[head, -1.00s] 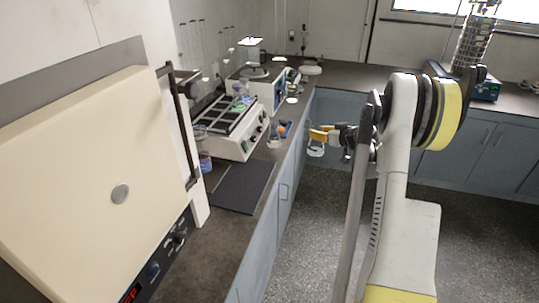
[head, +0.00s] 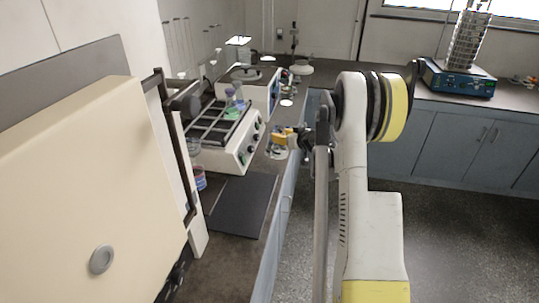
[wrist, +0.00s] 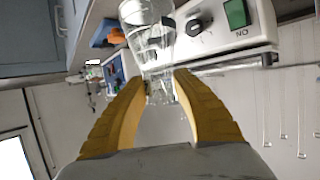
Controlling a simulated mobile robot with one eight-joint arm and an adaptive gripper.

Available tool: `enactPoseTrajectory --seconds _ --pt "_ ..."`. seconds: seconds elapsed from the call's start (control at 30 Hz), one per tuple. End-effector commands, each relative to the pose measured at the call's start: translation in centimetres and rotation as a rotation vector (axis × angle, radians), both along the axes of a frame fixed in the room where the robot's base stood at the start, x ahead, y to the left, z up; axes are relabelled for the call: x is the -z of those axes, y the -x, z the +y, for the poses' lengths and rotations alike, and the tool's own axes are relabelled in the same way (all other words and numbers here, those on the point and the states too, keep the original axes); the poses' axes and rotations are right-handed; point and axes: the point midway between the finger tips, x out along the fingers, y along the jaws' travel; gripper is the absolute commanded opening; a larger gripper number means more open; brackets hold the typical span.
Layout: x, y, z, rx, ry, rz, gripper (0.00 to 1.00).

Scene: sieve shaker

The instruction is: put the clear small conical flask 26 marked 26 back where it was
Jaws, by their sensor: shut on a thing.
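My gripper (head: 285,139) has yellow fingers and is shut on the clear conical flask (wrist: 150,32). In the wrist view, the fingertips of my gripper (wrist: 160,78) close around its narrow part, and its wider part points to the top of the picture. No number can be read on it. In the head view the flask (head: 279,154) hangs below the fingers by the counter's front edge, just right of the white shaker (head: 240,160). Whether it touches the counter cannot be told.
The shaker's dark-slotted platform bears vessels, including one with green liquid (head: 233,112). A dark mat (head: 240,205) lies bare in front. A large cream oven (head: 90,190) stands at left. Another white instrument (head: 262,88) stands behind the shaker. A reddish cup (head: 199,178) stands beside it.

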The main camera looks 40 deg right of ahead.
Motion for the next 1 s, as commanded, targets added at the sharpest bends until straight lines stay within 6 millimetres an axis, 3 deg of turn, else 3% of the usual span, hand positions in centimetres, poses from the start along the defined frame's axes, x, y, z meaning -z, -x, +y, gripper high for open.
enactPoseTrajectory --seconds 0.1,0.27,0.37,0.6,0.97,1.0 --pt "1.7 -1.4 2.1 -0.002 0.0 0.0 0.0" --pt "2.4 -2.2 3.2 0.0 -0.001 -0.001 0.0" --pt "3.0 -2.3 3.4 0.001 -0.001 0.0 0.0" --pt "6.5 -2.3 3.3 0.001 0.0 -0.001 0.0" --pt "6.8 -2.2 3.3 0.001 -0.001 0.0 0.0" --pt "6.8 -2.2 3.3 0.001 -0.001 0.0 0.35"
